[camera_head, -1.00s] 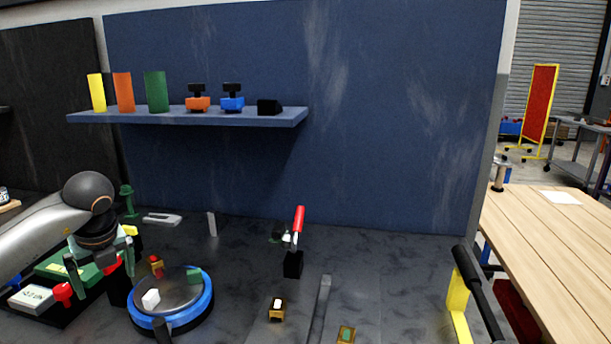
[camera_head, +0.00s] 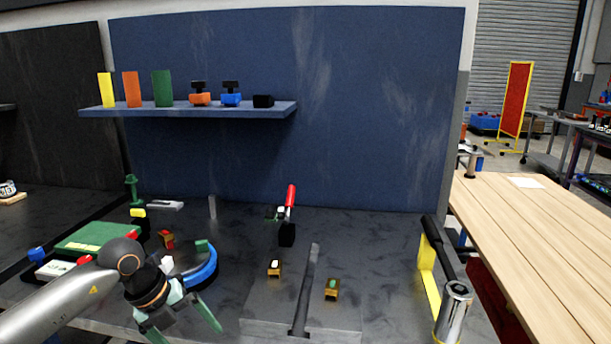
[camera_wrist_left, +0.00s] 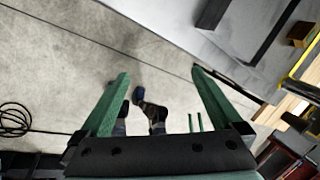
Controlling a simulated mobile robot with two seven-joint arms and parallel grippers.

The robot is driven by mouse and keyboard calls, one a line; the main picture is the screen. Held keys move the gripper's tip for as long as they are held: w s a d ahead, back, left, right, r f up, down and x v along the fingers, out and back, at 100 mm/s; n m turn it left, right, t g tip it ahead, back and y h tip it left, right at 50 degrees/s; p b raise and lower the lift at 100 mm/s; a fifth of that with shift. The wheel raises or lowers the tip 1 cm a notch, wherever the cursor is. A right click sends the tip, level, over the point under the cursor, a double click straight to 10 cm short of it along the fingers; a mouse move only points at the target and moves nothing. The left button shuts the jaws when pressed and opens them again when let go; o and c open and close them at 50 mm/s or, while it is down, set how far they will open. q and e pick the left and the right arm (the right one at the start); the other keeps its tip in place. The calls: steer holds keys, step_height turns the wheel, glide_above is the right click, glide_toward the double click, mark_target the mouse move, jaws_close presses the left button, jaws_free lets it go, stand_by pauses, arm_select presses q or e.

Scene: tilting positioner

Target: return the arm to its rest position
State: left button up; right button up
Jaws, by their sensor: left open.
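My left gripper (camera_head: 183,318) is at the lower left of the head view, in front of the blue-rimmed round positioner (camera_head: 205,275), whose near side is partly hidden by my arm. Its green fingers are spread wide with nothing between them. A green block (camera_head: 203,246) shows at the positioner's far side. My right gripper does not show.
The dark table holds a red-handled clamp (camera_head: 289,208), two small brass-coloured blocks (camera_head: 274,268) and a grey bar (camera_head: 306,290). A green box (camera_head: 97,239) lies left. A yellow bracket (camera_head: 428,272) stands right. A blue shelf (camera_head: 190,110) hangs on the back panel.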

arm_select(q)
steer(key=s+d+r+n+t+h, duration=0.1)
steer(key=s+d+h, duration=0.2)
steer(key=d+h, duration=0.3)
steer(key=s+d+r+n+t+h+p, duration=0.1)
steer(key=s+d+n+h, duration=0.15)
steer(key=d, duration=0.65)
steer(key=s+d+r+n+t+h, duration=0.1)
steer(key=s+d+t+h, duration=0.1)
steer(key=d+h, duration=0.45)
steer(key=s+a+f+n+t+y+p, duration=0.1)
steer(key=a+f+n+t+y, duration=0.45)
steer(key=n, duration=0.35)
steer(key=a+f+n+t+y, duration=0.4)
steer(key=f+n+y, duration=0.3)
steer(key=n, duration=0.2)
steer(key=s+a+f+n+g+y, duration=0.2)
steer(key=s+f+g, duration=0.1)
steer(key=s+f, duration=0.4)
steer(key=s+a+f+n+g+y, duration=0.2)
steer(key=s+f+n+g, duration=0.1)
steer(key=s+f, duration=0.4)
steer(key=shift+s+a, duration=0.25)
steer(key=shift+s, duration=0.15)
